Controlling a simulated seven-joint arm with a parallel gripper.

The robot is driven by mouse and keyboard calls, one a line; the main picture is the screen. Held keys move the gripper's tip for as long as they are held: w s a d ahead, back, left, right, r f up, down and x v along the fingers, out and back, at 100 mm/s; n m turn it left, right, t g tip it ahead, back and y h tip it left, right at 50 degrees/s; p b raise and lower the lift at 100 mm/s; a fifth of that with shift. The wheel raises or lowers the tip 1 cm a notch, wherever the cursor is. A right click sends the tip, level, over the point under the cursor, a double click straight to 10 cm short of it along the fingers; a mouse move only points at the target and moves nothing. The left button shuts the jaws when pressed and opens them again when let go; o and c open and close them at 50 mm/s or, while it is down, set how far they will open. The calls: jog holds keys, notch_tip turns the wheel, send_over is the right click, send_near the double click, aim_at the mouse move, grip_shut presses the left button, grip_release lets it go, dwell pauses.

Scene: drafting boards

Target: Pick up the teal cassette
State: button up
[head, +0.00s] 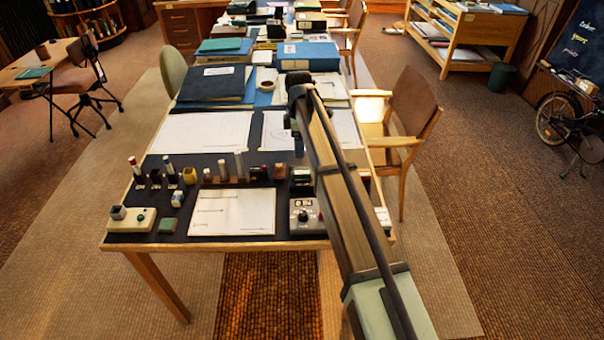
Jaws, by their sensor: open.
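My gripper (298,150) hangs at the far end of my arm, over the right part of the table, well right of and behind both pieces. Its fingers are small and dark here. It is open, and I see nothing held in it.
The cream box (126,222), a white sheet (233,212) and a grey dial box (306,215) lie at the table's front (220,245). A row of small bottles and blocks (240,168) stands behind the sheet. Binders (213,85) are stacked further back. A chair (412,110) stands right.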

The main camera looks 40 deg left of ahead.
send_over(300, 171)
jog(key=f, duration=0.5)
jog(key=shift+w+a+f, duration=0.1)
jog(key=shift+a+f, duration=0.1)
jog(key=shift+a, duration=0.05)
jog(key=shift+d+f, duration=0.2)
jog(key=shift+f, duration=2.35)
jog(key=c, duration=1.1)
jog(key=shift+c, duration=0.2)
